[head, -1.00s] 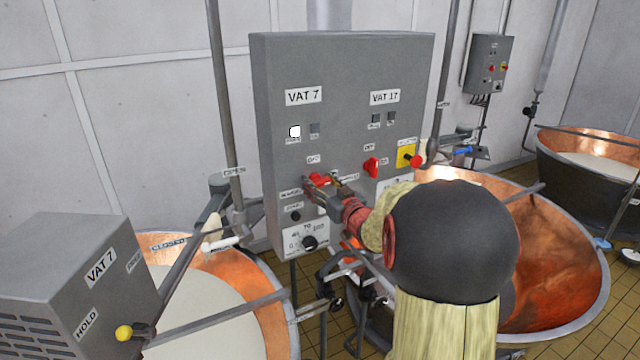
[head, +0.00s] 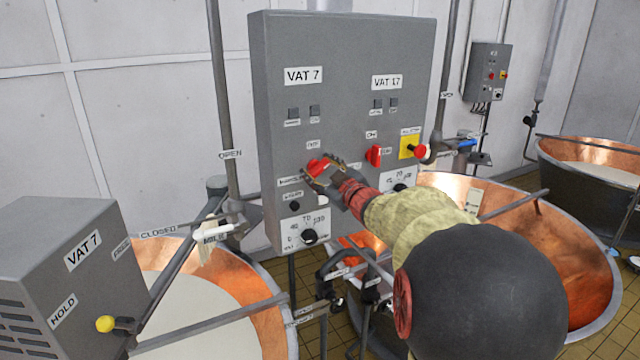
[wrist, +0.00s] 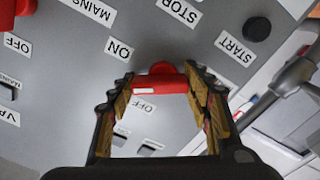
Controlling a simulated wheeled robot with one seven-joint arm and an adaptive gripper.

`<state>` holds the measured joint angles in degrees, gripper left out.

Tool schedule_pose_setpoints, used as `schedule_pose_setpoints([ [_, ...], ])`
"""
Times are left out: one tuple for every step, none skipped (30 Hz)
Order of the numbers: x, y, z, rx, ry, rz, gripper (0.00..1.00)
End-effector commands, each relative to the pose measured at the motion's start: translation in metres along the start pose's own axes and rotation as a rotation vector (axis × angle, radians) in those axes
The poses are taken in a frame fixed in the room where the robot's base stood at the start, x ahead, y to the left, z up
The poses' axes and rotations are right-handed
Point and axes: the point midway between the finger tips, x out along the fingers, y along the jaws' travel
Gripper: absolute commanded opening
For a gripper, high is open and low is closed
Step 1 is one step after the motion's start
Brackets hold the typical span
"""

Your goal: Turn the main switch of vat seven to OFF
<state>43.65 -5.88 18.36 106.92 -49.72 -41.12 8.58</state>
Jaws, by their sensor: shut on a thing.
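The VAT 7 main switch (head: 317,167) is a red handle on the left half of a grey wall panel (head: 345,50), below the VAT 7 label (head: 304,75). My gripper (head: 327,167) is shut on this handle, one finger at each end. In the wrist view the red handle (wrist: 160,83) spans between the fingers, with a small white mark on its edge facing the OFF label (wrist: 142,107). The ON label (wrist: 119,50) is up and left of it there. In the head view both VAT 7 indicator lamps (head: 293,113) look dark.
The VAT 17 red switch (head: 374,155) and a red stop knob (head: 420,151) on a yellow plate are right of my gripper. A black dial (head: 309,237) is below. Copper vats (head: 225,290) flank the panel, with pipes and a VAT 7 box (head: 65,265) at left.

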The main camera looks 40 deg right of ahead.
Motion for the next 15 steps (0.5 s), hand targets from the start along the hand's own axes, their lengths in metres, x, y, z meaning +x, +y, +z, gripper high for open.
schedule_pose_setpoints([
  [-0.0001, -0.0023, 0.0027, -0.048, 0.003, 0.002, 0.24],
  [-0.0002, -0.0023, 0.0024, -0.077, 0.003, 0.002, 0.24],
  [-0.0002, -0.0024, 0.0023, -0.113, 0.003, 0.002, 0.24],
  [-0.0001, -0.0026, 0.0024, -0.142, 0.003, 0.001, 0.24],
  [0.0000, -0.0025, 0.0023, -0.171, 0.002, 0.001, 0.24],
  [0.0000, -0.0024, 0.0020, -0.208, 0.002, 0.002, 0.24],
  [-0.0001, -0.0027, 0.0019, -0.238, 0.003, 0.001, 0.24],
  [-0.0001, -0.0028, 0.0017, -0.266, 0.003, 0.001, 0.24],
  [-0.0002, -0.0026, 0.0013, -0.303, 0.003, 0.002, 0.24],
  [-0.0002, -0.0025, 0.0010, -0.333, 0.002, 0.002, 0.24],
  [-0.0002, -0.0027, 0.0010, -0.361, 0.002, 0.002, 0.24],
  [-0.0002, -0.0028, 0.0009, -0.399, 0.002, 0.002, 0.24],
  [-0.0002, -0.0030, 0.0008, -0.427, 0.002, 0.002, 0.24],
  [-0.0001, -0.0032, 0.0007, -0.456, 0.002, 0.001, 0.24],
  [0.0000, -0.0031, 0.0005, -0.494, 0.002, 0.002, 0.24],
])
